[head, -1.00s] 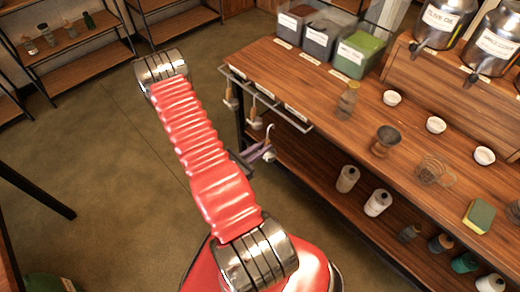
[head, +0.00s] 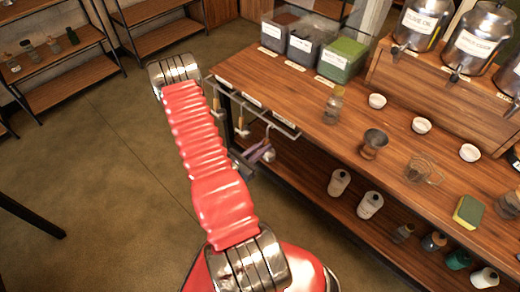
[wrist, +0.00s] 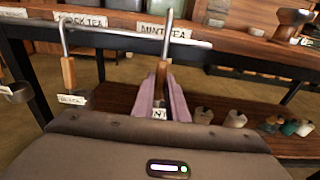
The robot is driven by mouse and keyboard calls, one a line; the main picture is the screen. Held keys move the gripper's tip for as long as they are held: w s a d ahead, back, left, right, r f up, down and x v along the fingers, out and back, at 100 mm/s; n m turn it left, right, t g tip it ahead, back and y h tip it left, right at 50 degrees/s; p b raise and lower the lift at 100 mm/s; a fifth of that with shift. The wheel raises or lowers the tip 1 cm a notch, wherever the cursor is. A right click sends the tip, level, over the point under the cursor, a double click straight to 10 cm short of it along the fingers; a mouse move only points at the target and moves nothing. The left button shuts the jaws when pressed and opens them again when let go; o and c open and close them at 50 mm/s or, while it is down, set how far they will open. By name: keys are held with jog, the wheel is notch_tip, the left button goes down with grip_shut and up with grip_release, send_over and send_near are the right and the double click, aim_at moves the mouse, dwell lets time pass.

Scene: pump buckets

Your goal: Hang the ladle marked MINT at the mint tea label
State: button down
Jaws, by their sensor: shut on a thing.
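My gripper (wrist: 162,88) is shut on the wooden handle of a ladle (wrist: 162,73), between its purple fingers; it also shows in the head view (head: 260,152). The ladle is upright, and its metal hook stands up at the rail (wrist: 120,37). I cannot tell whether the hook is over the rail or just in front of it. Only an "N" shows on its tag (wrist: 159,114); the rest of the tag and the bowl are hidden. The mint tea label (wrist: 166,33) is on the shelf edge, right behind the hook.
A ladle tagged BLACK (wrist: 68,72) hangs on the rail to the left, under the black tea label (wrist: 82,20). More ladles (head: 215,103) hang further left. The counter (head: 300,95) holds bins, small bowls and dispensers. Bottles (head: 370,204) stand on the lower shelf.

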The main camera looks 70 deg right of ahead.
jog(key=shift+r+x, duration=0.1)
jog(key=shift+x, duration=1)
jog(key=shift+r+x, duration=0.15)
jog(key=shift+x, duration=0.9)
jog(key=shift+f, duration=1.4)
jog(key=c, duration=1.7)
grip_release()
jog(key=shift+w, duration=0.1)
